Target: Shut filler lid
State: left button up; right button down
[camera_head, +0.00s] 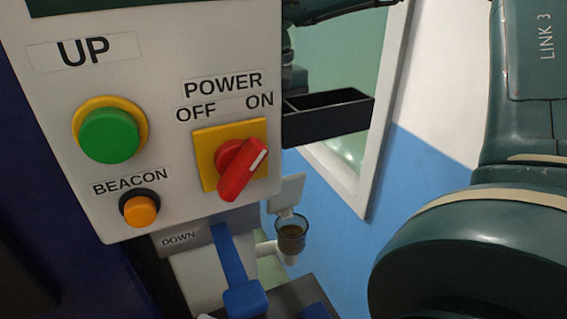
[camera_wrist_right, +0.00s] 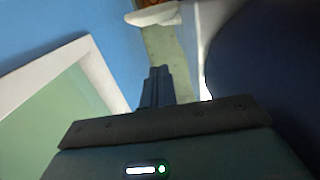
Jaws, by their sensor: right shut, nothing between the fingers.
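The filler (camera_head: 291,238) shows low in the head view, right of the control box, as a clear cup with brown content on a white pipe. A pale grey square flap (camera_head: 287,190), which looks like its lid, stands raised above and behind the cup, so the cup's mouth is open. My right gripper (camera_wrist_right: 157,82) is shut and empty in the right wrist view. A pale rounded piece (camera_wrist_right: 155,15) lies beyond its fingertips; I cannot tell whether it belongs to the filler. My right gripper cannot be made out in the head view, and my left gripper is not in view.
The control box (camera_head: 160,60) fills the left, with a green UP button (camera_head: 110,135), orange BEACON button (camera_head: 141,210) and red POWER switch (camera_head: 242,168) pointing to ON. A blue lever (camera_head: 232,265) stands below. A black tray (camera_head: 328,118) juts out above the filler.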

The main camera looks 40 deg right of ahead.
jog(key=s+f, duration=0.1)
jog(key=f, duration=0.1)
jog(key=s+f+p, duration=0.1)
jog(key=s+a+f, duration=0.1)
jog(key=f, duration=0.1)
jog(key=shift+s+a+f+p, duration=0.1)
jog(key=shift+s+f+p, duration=0.2)
jog(key=shift+s+f, duration=0.1)
